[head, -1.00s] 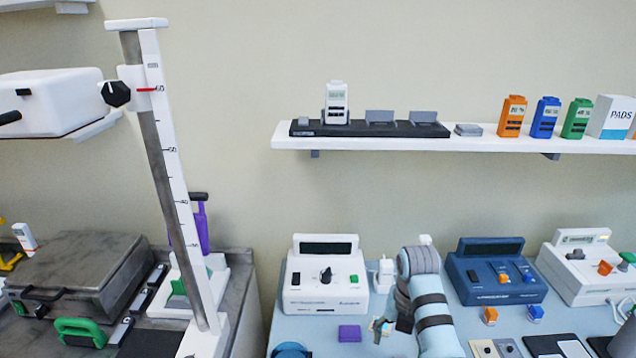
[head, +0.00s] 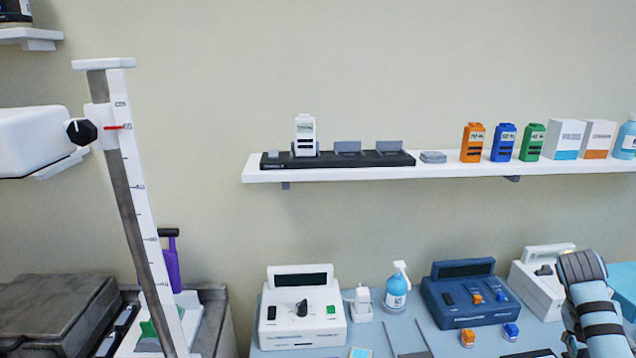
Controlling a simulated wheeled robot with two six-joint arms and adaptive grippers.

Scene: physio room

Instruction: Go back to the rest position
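My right arm (head: 592,305), light grey-blue with dark bands, rises at the lower right. It stands in front of the right end of the bench, and its bent grey top overlaps a white device behind it. The end of this arm runs out of the bottom of the picture, and I see no fingers of my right gripper. My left arm and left gripper are not in the picture.
The bench (head: 367,330) holds a white device (head: 303,312), a spray bottle (head: 396,290) and a dark blue device (head: 470,296). A wall shelf (head: 350,171) carries a black dock and several coloured units. A tall measuring column (head: 140,205) stands at left.

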